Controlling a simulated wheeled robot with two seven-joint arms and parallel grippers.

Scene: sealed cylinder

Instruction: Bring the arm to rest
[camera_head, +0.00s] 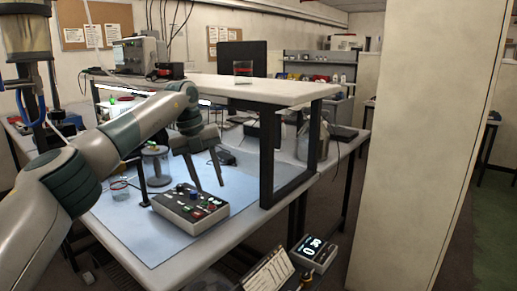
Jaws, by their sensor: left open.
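My left arm comes in from the left, and its gripper (207,189) points downward over the blue mat. The two dark fingers are apart with nothing between them. The fingertips are just above or beside a grey control box (190,208) with red, green and white controls; I cannot tell whether they touch it. My right gripper is not in view.
A workbench with a blue mat (140,226) lies below, with a raised shelf (235,87) behind. A grey spool-like stand (157,168) and a small clear cup (119,187) are beside the arm. A metal flask (308,142) stands right. A pale pillar (415,150) blocks the right side.

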